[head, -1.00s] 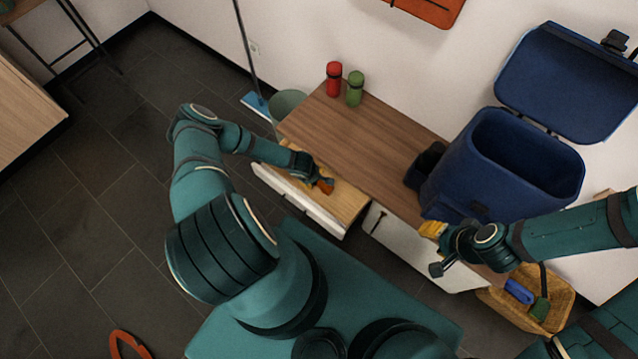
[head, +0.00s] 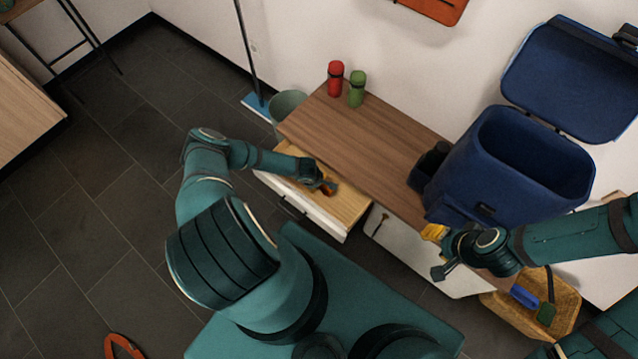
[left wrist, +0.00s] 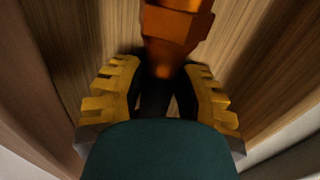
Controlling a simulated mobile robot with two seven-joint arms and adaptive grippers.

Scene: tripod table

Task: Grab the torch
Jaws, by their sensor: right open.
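The torch is orange with a dark handle and lies in an open drawer (head: 345,207). In the left wrist view its orange head (left wrist: 175,30) points up the picture, and its dark part runs down between my fingers. My left gripper (left wrist: 162,85) is open, with one yellow finger on each side of the torch; whether the pads touch it I cannot tell. In the head view my left gripper (head: 325,186) reaches down into the drawer and hides most of the torch. My right gripper (head: 436,250) is open and empty, in front of the cabinet's right part.
The wooden cabinet top (head: 360,135) bears a red canister (head: 335,80) and a green canister (head: 357,90). A blue bin (head: 500,170) with its lid up stands at the right. A basket (head: 560,310) sits below my right arm.

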